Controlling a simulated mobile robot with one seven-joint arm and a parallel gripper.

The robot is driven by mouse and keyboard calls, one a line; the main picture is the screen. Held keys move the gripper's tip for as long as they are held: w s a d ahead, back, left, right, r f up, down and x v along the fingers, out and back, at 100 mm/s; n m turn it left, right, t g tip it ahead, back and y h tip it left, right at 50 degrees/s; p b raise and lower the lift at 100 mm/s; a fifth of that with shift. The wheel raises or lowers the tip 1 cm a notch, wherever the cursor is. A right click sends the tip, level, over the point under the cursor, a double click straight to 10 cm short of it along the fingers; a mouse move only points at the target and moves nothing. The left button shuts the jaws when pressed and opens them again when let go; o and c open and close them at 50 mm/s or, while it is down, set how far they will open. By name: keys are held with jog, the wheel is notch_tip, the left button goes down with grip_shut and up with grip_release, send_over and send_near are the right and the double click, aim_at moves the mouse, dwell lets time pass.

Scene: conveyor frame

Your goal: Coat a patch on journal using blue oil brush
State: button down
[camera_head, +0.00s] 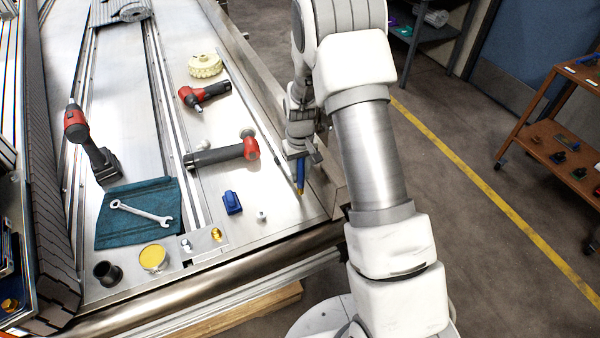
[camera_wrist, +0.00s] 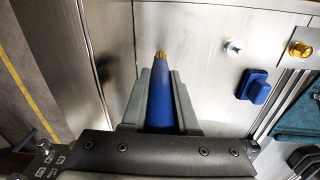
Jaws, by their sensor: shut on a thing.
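My gripper (camera_head: 301,158) is shut on the blue oil brush (camera_head: 300,180) near the right edge of the metal conveyor bed. The brush hangs tip down in the head view. In the wrist view its blue body (camera_wrist: 160,98) sits between the grey fingers of my gripper (camera_wrist: 158,85), and its golden tip (camera_wrist: 160,56) points away from the camera. I cannot tell whether the tip touches the metal. I cannot tell for sure which part is the journal; a steel roller (camera_head: 215,275) runs along the bed's front edge. No coated patch can be made out.
A blue block (camera_head: 232,203) and small silver stud (camera_head: 262,216) stand left of the brush. A brass fitting (camera_head: 216,234), yellow-topped tin (camera_head: 152,257), dark cup (camera_head: 107,273) and teal cloth (camera_head: 110,236) with a wrench (camera_head: 140,211) lie farther left. Red-and-black power tools (camera_head: 222,153) lie behind.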

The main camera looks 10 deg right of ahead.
notch_tip(320, 180, up, 2)
jog(key=shift+s+r+p, duration=0.1)
jog(key=shift+r+p, duration=0.15)
jog(key=shift+p, duration=0.35)
jog(key=shift+r+p, duration=1.65)
jog(key=shift+r, duration=1.15)
